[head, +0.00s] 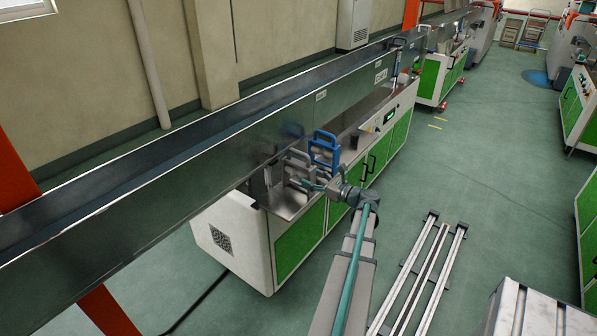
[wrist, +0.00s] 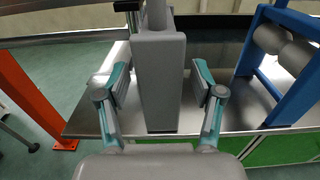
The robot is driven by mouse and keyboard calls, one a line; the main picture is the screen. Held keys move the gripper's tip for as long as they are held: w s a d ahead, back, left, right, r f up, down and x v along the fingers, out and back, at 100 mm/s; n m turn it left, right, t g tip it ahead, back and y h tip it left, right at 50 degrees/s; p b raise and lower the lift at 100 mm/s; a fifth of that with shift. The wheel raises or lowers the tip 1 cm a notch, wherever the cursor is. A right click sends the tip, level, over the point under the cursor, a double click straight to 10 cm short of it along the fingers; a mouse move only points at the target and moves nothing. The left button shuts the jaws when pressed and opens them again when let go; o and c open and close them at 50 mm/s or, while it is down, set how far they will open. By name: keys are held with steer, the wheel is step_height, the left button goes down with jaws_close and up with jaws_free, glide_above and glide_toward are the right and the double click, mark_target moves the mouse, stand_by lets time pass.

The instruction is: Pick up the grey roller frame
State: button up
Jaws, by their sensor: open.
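The grey roller frame (head: 297,163) stands upright on the metal top of the green-and-white cabinet, under the long steel trough. In the wrist view its broad grey side (wrist: 160,70) fills the middle. My gripper (wrist: 160,88) is open, with one teal finger on each side of the frame. Gaps show between both fingers and the frame, so it is not clamped. In the head view my gripper (head: 312,187) is at the near side of the grey frame and partly covers it.
A blue frame (head: 324,150) stands close on the right; its grey rollers show in the wrist view (wrist: 287,45). The steel trough (head: 215,145) runs above and behind. An orange post (wrist: 35,100) is on the left. The cabinet top (head: 365,138) has some bare room farther right.

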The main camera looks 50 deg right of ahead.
mark_target(301, 173)
steer(key=shift+w+p, duration=0.5)
steer(key=shift+w, duration=2.25)
jaws_close()
